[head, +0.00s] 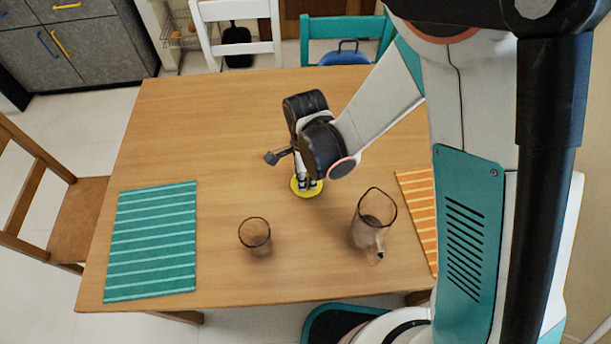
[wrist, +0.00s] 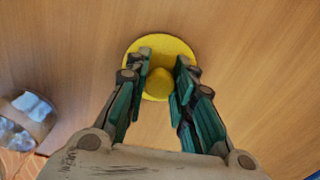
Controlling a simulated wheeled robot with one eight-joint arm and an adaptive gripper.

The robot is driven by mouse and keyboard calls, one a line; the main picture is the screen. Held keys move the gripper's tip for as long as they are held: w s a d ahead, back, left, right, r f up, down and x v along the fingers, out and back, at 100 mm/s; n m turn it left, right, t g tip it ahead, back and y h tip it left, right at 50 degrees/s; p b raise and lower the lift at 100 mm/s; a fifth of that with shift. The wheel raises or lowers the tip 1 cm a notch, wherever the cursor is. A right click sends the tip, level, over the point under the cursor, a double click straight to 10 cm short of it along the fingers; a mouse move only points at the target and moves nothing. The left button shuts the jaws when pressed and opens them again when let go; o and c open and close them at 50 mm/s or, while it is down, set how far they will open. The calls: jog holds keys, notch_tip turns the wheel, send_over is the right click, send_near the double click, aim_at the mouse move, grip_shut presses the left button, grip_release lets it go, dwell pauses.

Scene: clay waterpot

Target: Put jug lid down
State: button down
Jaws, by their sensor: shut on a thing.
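The yellow jug lid (head: 298,190) is a round disc, at or just above the middle of the wooden table. It also shows at the top of the wrist view (wrist: 132,52), its round knob between my fingers. My gripper (head: 308,183) points down over the lid and is shut on the knob. I cannot tell whether the lid touches the wood. The clear jug (head: 372,222) stands open on the table, to the right of the lid and nearer the front edge. Part of it shows at the left of the wrist view (wrist: 28,118).
A clear drinking glass (head: 255,236) stands left of the jug. A teal striped mat (head: 152,240) lies at the left and an orange striped mat (head: 420,205) at the right. The table (head: 215,120) is clear behind and left of the lid. Chairs stand around it.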

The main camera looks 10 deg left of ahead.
jog(key=shift+f, duration=0.1)
jog(key=c, duration=1.8)
grip_release()
jog(key=shift+f, duration=0.1)
jog(key=o, duration=0.4)
jog(key=shift+o, duration=0.2)
notch_tip(320, 180, up, 12)
jog(key=p, duration=0.5)
jog(key=shift+r, duration=0.25)
